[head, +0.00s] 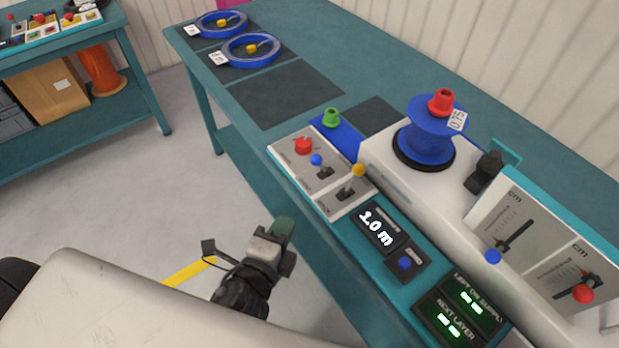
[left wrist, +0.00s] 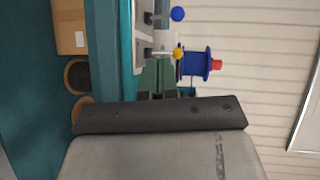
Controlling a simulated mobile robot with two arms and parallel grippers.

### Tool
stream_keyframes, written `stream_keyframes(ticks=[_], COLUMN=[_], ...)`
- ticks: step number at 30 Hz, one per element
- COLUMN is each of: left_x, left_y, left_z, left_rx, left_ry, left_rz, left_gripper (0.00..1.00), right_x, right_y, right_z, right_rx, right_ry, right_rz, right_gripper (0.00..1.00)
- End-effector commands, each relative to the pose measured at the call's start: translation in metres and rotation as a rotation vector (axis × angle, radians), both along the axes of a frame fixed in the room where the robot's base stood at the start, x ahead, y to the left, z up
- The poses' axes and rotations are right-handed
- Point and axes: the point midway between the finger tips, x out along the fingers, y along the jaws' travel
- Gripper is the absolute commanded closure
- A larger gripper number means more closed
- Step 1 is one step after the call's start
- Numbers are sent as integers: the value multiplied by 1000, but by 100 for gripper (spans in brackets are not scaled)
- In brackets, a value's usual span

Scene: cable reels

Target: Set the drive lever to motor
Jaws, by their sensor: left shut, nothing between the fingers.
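The control panel (head: 321,172) on the near bench edge has a red knob (head: 303,146), a blue-ball lever (head: 316,160) and a yellow-ball lever (head: 358,170). Its labels are too small to read, so I cannot tell which lever is the drive lever. In the left wrist view, turned sideways, the blue ball (left wrist: 177,14) and yellow ball (left wrist: 178,53) show just beyond my fingers. My left gripper (head: 284,228) is shut and empty, in front of the bench and short of the panel. It also shows in the left wrist view (left wrist: 158,74). My right gripper is not in view.
A blue reel (head: 427,140) with a red cap sits on the white machine. Two slider gauges (head: 511,228) stand at right. A "1.0 m" display (head: 379,228) lies right of the panel. A green knob (head: 331,118) stands behind the panel. Blue rings (head: 251,62) lie on far mats.

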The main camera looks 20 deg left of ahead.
Motion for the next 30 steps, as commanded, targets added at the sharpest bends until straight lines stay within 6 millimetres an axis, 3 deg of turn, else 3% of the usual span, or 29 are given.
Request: stream_keyframes(ticks=[3, 16, 20, 30], left_x=[-1, 8, 28, 99], left_y=[0, 0, -2, -7], left_z=[10, 10, 9, -2], left_rx=[15, 13, 14, 12], left_ry=[-24, -25, -26, -25], left_rz=[0, 0, 1, 1], left_gripper=[100, 100, 100, 100], right_x=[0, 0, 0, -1], right_y=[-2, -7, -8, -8], right_z=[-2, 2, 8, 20], right_rx=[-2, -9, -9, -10], right_ry=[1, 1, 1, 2], right_rz=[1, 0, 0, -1], right_gripper=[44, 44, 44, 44])
